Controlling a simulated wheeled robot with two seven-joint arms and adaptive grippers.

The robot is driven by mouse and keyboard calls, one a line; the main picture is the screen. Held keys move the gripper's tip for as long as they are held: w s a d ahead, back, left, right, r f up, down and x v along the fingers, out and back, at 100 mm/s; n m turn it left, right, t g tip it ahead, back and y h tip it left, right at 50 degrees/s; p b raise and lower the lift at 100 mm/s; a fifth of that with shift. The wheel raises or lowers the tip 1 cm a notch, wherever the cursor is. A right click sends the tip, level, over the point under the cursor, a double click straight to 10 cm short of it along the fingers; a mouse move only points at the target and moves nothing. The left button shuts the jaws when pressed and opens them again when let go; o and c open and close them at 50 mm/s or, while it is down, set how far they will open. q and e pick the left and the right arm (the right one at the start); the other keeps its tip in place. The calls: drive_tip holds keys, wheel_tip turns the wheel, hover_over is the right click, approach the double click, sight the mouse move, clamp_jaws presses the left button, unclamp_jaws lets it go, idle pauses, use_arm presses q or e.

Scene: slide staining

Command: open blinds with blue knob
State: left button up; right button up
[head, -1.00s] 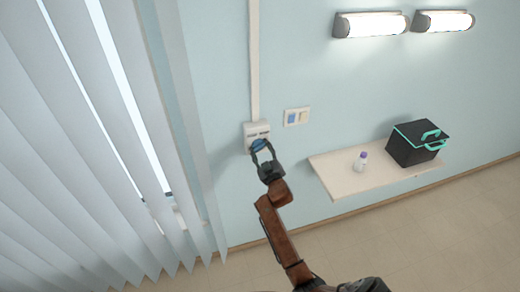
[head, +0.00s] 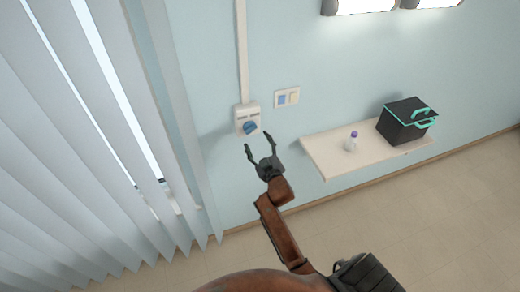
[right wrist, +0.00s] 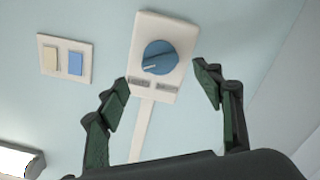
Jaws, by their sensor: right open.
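The blue knob (head: 250,127) sits on a white control box (head: 247,113) on the wall. In the right wrist view the blue knob (right wrist: 160,57) is round with a pale pointer mark, on its white plate (right wrist: 150,30). My right gripper (head: 259,141) is open and empty, a little below the knob and apart from it. In the right wrist view its fingers (right wrist: 164,82) are spread to either side of the knob. The vertical blinds (head: 75,150) hang at the left, with bright gaps between some slats. My left gripper is not in view.
A double switch (head: 287,98) with a blue and a cream rocker is beside the box. A shelf (head: 335,165) at the right holds a small purple-capped bottle (head: 352,142) and a black box with teal handles (head: 405,121). Wall lamps (head: 360,5) are above.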

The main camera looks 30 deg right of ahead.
drive_tip(key=shift+v, duration=2.1)
